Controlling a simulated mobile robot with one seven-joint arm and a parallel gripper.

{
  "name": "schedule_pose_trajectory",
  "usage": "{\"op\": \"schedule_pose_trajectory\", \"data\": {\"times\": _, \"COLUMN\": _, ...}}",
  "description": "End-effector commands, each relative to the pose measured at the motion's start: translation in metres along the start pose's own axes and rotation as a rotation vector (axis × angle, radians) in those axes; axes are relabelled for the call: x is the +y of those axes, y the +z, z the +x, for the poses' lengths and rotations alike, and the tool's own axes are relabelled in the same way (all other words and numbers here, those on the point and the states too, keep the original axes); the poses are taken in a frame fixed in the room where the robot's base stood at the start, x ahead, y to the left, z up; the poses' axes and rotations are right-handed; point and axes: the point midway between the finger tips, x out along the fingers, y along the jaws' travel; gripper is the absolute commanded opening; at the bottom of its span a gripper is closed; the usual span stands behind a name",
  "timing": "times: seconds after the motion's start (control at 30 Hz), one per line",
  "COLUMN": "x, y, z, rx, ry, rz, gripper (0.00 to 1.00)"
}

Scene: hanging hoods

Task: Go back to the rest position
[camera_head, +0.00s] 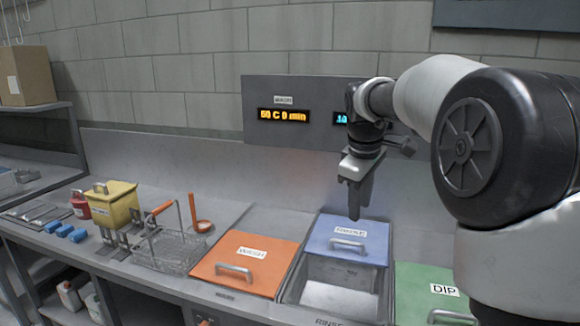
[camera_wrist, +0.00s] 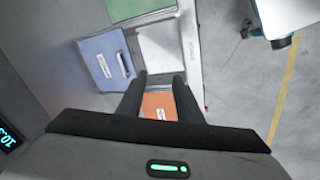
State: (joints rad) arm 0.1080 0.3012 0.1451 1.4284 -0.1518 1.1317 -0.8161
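The wrist view also shows the blue lid (camera_wrist: 106,60) and the open tank (camera_wrist: 166,48) below the gripper.
The orange WASH lid (camera_head: 250,263) is left of the rinse tank, the green DIP lid (camera_head: 428,288) right. A wall panel (camera_head: 310,90) with displays stands behind.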

Motion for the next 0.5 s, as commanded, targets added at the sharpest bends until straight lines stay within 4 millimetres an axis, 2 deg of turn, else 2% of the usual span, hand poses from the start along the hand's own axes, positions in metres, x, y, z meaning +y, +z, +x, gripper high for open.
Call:
{"op": "schedule_pose_trajectory", "data": {"times": 0.03, "x": -0.016, "y": 0.011, "z": -0.028, "rx": 0.012, "ry": 0.018, "rz": 0.057, "gripper": 0.33}}
{"op": "schedule_pose_trajectory", "data": {"times": 0.2, "x": -0.077, "y": 0.057, "z": -0.08, "rx": 0.057, "ry": 0.049, "rz": 0.291, "gripper": 0.33}}
{"op": "schedule_pose_trajectory", "data": {"times": 0.33, "x": -0.128, "y": 0.096, "z": -0.103, "rx": 0.104, "ry": 0.057, "rz": 0.478, "gripper": 0.33}}
{"op": "schedule_pose_trajectory", "data": {"times": 0.5, "x": -0.191, "y": 0.143, "z": -0.107, "rx": 0.17, "ry": 0.044, "rz": 0.707, "gripper": 0.33}}
